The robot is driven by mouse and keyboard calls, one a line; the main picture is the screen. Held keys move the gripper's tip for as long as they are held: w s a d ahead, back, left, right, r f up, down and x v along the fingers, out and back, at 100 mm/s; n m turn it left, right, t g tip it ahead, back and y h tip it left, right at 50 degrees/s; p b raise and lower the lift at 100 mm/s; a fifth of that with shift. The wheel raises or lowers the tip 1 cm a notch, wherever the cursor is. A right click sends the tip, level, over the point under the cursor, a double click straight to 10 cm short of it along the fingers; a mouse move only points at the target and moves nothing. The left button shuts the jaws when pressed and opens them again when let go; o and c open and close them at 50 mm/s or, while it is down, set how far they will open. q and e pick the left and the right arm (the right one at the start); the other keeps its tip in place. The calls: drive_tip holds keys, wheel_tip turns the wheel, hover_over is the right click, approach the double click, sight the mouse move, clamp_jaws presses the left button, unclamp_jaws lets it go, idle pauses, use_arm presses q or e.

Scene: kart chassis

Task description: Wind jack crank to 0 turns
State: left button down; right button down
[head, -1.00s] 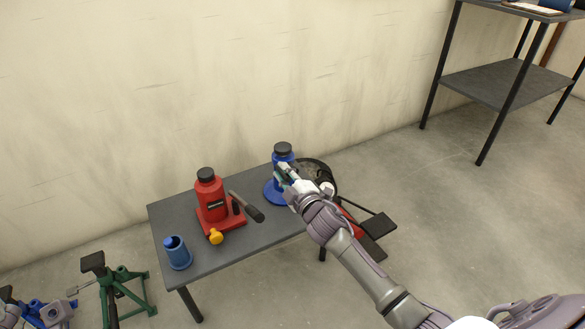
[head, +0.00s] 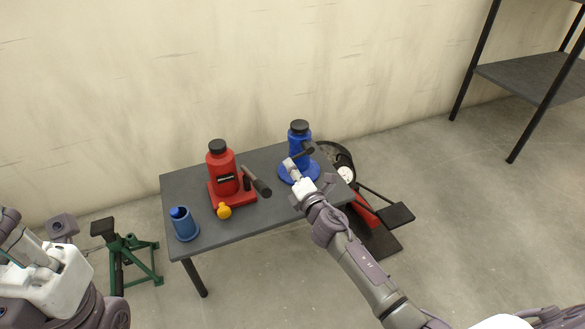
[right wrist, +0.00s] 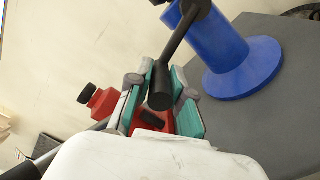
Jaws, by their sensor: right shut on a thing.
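The blue jack (head: 299,134) stands upright on the grey table, with a black cap and a round blue base. Its dark crank (head: 303,153) sticks out at the front. My right gripper (head: 291,168) is in front of the jack at the crank's end. In the right wrist view, the black crank handle (right wrist: 172,63) lies between the two teal pads, and my right gripper (right wrist: 160,98) is shut on it. The blue jack (right wrist: 225,50) is to the right there. My left gripper (head: 38,240) is at the left edge, away from the table; its jaws are unclear.
A green stand (head: 130,258) is on the floor at left. A black and red object (head: 365,212) lies beyond the table's right end.

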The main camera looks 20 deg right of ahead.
drive_tip(key=shift+d+f+n+b, duration=0.15)
drive_tip(key=shift+f+n+b, duration=0.15)
drive_tip(key=shift+f+n, duration=0.35)
drive_tip(key=shift+d+f+n+b, duration=0.15)
drive_tip(key=shift+f+n+b, duration=0.15)
drive_tip(key=shift+n, duration=0.65)
drive_tip(key=c, duration=1)
unclamp_jaws()
drive_tip(key=shift+c, duration=0.2)
drive_tip(key=s+d, duration=0.1)
drive_tip(key=s, duration=1.1)
